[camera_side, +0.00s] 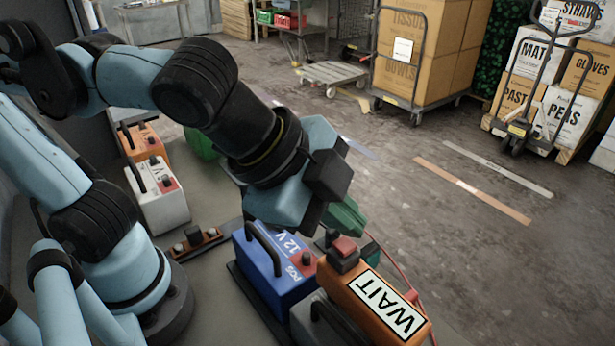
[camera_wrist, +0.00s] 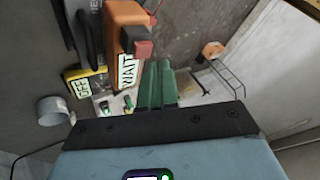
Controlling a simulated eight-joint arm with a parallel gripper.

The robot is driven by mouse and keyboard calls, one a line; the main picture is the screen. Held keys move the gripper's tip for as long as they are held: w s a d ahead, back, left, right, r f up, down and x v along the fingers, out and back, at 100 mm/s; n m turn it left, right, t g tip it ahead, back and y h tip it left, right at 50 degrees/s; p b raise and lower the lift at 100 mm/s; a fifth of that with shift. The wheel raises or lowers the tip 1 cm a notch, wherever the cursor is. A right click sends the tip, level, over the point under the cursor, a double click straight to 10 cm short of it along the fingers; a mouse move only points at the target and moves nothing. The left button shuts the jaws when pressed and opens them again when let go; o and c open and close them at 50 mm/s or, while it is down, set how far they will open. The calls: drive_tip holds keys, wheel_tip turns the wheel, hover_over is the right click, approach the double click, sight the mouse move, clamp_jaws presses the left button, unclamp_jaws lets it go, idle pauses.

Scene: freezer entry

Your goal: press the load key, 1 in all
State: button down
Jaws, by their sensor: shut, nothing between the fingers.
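An orange box (camera_side: 378,305) with a white WAIT plate (camera_side: 388,304) stands at the lower right of the side view. On its top is a dark block with a red cap (camera_side: 344,246). I see no key labelled load. The box (camera_wrist: 122,18) also shows in the wrist view, with its red block (camera_wrist: 137,38) left of my fingers. My gripper (camera_side: 346,218) has green fingers, shut and empty, just above and behind the red-capped block in the side view. It also shows in the wrist view (camera_wrist: 156,68). Whether the fingers touch anything is unclear.
A blue 12 V battery (camera_side: 272,270) stands left of the orange box, with a grey one partly hidden between. White and orange units (camera_side: 158,195) stand farther left. A red cable (camera_side: 390,262) runs behind the box. Loaded carts (camera_side: 425,50) stand on the floor beyond.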

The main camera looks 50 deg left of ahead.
sight(341, 245)
drive_tip(key=shift+r, duration=2.55)
drive_tip(key=w+a+f+n+y, duration=0.1)
drive_tip(key=w+a+f+n, duration=0.2)
drive_tip(key=a+f+n, duration=0.3)
drive_tip(key=w+a+f+n+y, duration=0.2)
drive_tip(key=a+f+n, duration=0.5)
drive_tip(key=a, duration=0.7)
drive_tip(key=shift+w+a+n, duration=0.3)
drive_tip(key=shift+w+a, duration=0.05)
drive_tip(key=shift+w, duration=0.25)
